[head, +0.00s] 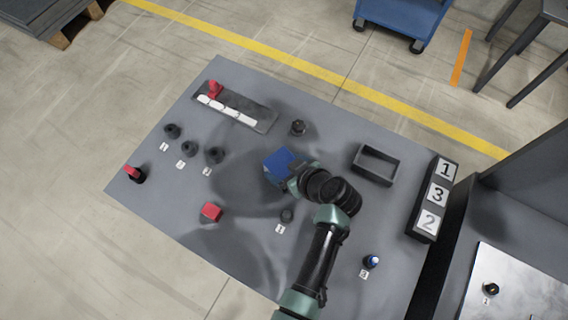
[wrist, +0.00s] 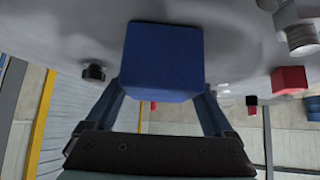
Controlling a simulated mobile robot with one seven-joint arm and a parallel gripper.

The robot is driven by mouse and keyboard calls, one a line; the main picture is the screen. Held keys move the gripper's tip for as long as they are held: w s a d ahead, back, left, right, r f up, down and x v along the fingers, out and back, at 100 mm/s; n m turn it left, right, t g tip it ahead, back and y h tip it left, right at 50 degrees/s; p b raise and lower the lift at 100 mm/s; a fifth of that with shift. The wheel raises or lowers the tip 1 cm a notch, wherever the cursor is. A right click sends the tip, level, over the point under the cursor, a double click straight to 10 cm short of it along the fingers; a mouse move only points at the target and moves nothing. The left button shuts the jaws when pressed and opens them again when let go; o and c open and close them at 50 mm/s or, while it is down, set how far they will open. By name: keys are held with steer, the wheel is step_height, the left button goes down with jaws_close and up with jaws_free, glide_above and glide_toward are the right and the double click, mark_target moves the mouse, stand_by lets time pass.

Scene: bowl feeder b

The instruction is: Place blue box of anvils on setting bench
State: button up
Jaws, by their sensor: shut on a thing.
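A blue box (head: 279,165) is near the middle of the grey table (head: 330,130) in the head view. My gripper (head: 291,175) is shut on it from the right side. In the wrist view the blue box (wrist: 162,60) sits between the two fingers, and its near face fills the space between them. I cannot tell whether the box touches the table or is held above it. Its contents are hidden. A separate bench (head: 530,245) with a shiny metal plate stands at the lower right; I cannot tell which surface is the setting bench.
An open dark tray (head: 376,165) and a numbered rack (head: 433,198) are to the right. Several dark knobs stand at the left, near a strip with white blocks (head: 238,110).

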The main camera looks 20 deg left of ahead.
steer(key=o, duration=1.5)
steer(key=shift+f, duration=0.1)
